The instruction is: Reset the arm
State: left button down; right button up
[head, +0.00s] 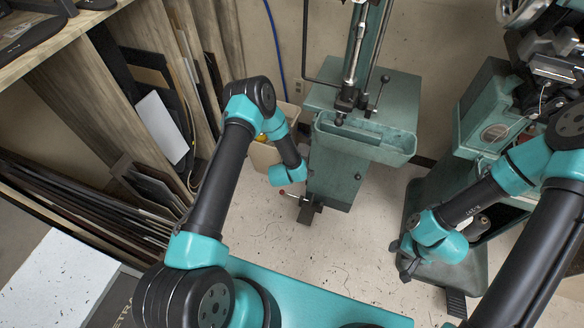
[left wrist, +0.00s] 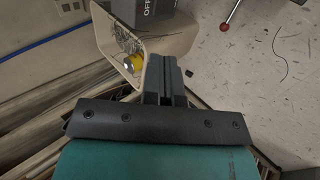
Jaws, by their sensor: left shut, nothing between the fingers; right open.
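My left arm reaches in from the lower left in the head view; its gripper is hidden there behind its teal wrist. In the left wrist view, my left gripper (left wrist: 166,66) has its dark fingers shut together with nothing between them. The fingers overlap a beige bin in that view. My right gripper (head: 402,258) is open and empty at the lower right in the head view, above the base of the right-hand machine. The green sole stitcher (head: 335,178) stands at the centre back, between my two arms.
The beige bin (head: 265,158) holds a yellow item (left wrist: 136,62) and stands left of the stitcher. A red-tipped lever (left wrist: 224,27) projects low down. Another green machine (head: 485,110) stands at right. Boards and a wooden shelf (head: 45,45) line the left. Speckled floor between is open.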

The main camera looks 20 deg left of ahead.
dwell(0.4)
pick_arm(q)
jog(key=s+r+m+g+h, duration=0.1)
jog(key=s+r+m+g, duration=0.1)
jog(key=s+r+m, duration=0.3)
jog(key=s+r+m+g+h, duration=0.1)
jog(key=s+r+m+g, duration=0.2)
jog(key=s, duration=1)
jog(key=s+r+m+g+h, duration=0.1)
jog(key=s+r+m+g, duration=0.2)
jog(key=s+r+m, duration=0.4)
jog(key=s+m, duration=0.1)
jog(key=s, duration=0.2)
jog(key=shift+d+h, duration=0.3)
jog(key=shift+d, duration=0.1)
